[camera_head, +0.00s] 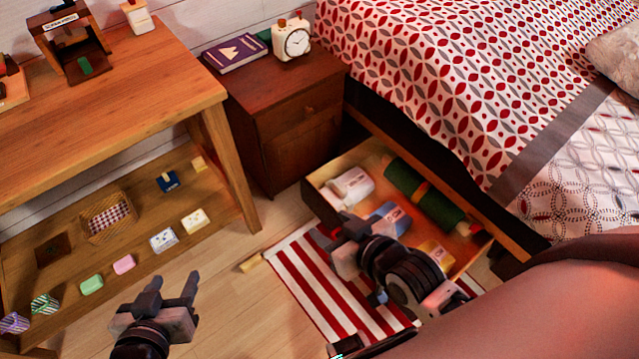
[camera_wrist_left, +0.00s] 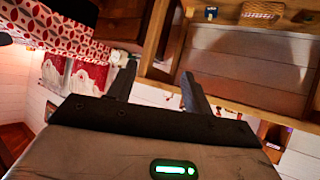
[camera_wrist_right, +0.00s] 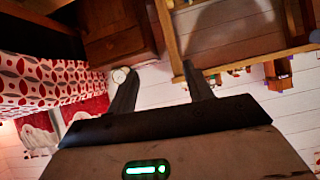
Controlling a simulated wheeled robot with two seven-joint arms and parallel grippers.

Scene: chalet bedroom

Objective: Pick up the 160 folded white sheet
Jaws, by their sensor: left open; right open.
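A folded white sheet with a label (camera_head: 351,187) lies in the left part of the open under-bed drawer (camera_head: 320,190) in the head view. Beside it are a blue folded item (camera_head: 390,216), a yellow folded item (camera_head: 437,254) and a green roll (camera_head: 424,194). My right gripper (camera_head: 346,228) is open and appears over the drawer's near side, below the white sheet in the picture; it partly hides the drawer's contents. My left gripper (camera_head: 172,284) is open and empty over the floor, left of the striped rug. Neither wrist view clearly shows the sheet.
A wooden desk (camera_head: 120,90) with a lower shelf holding several small packs and a basket (camera_head: 106,217) stands left. A nightstand (camera_head: 290,110) carries a clock (camera_head: 292,40) and a purple book (camera_head: 235,53). The bed (camera_head: 470,80) overhangs the drawer. A striped rug (camera_head: 312,290) lies in front.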

